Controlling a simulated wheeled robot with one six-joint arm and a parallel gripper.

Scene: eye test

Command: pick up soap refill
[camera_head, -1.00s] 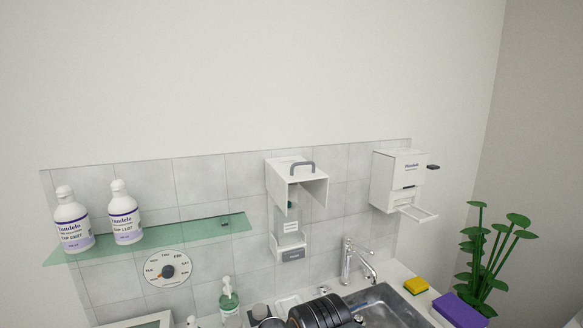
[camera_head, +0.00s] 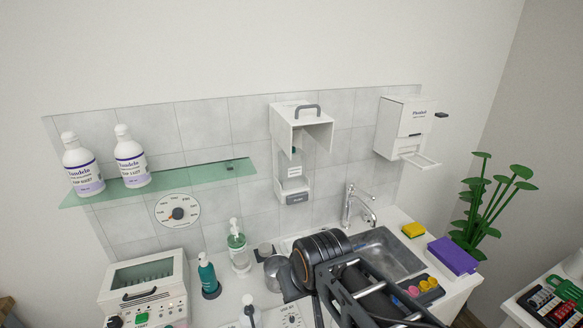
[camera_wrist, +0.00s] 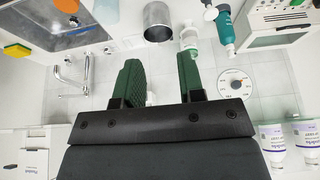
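Two white bottles with purple-edged labels, the left one (camera_head: 82,165) and the right one (camera_head: 131,158), stand upright side by side on the green glass shelf (camera_head: 205,173). They look alike, and I cannot tell from their labels which is the soap refill.
A white wall dispenser (camera_head: 302,131) hangs with its cover raised; another (camera_head: 405,126) has its tray out. Pump bottle (camera_head: 239,250), teal bottle (camera_head: 208,277), metal cup (camera_head: 273,276) and white appliance (camera_head: 145,289) crowd the counter. The faucet (camera_head: 349,207) stands by the sink (camera_head: 385,250).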

